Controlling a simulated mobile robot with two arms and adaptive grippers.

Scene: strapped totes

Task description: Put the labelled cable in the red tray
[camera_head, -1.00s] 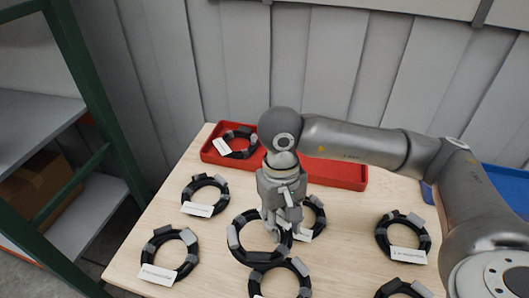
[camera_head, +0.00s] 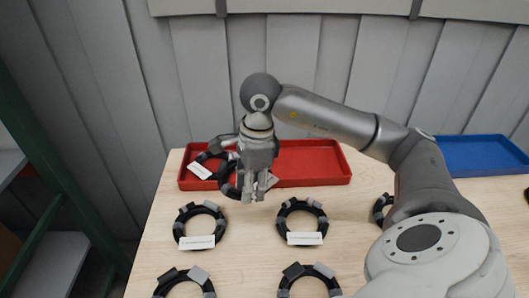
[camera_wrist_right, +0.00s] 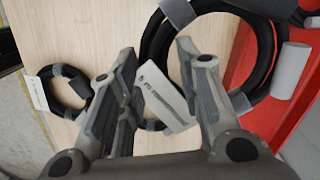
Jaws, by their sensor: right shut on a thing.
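My right gripper (camera_head: 262,190) is shut on a black cable coil (camera_head: 229,188) with grey wraps and a white label. The tray also shows in the wrist view (camera_wrist_right: 262,118). Another labelled coil (camera_head: 208,158) lies at the tray's left end. My left gripper is out of view.
Several labelled coils lie on the wooden table, including one at left (camera_head: 200,226) and one in the middle (camera_head: 302,220). A blue tray (camera_head: 478,155) stands at the right. The red tray's right part is empty. A shelf rack (camera_head: 45,170) stands at the left.

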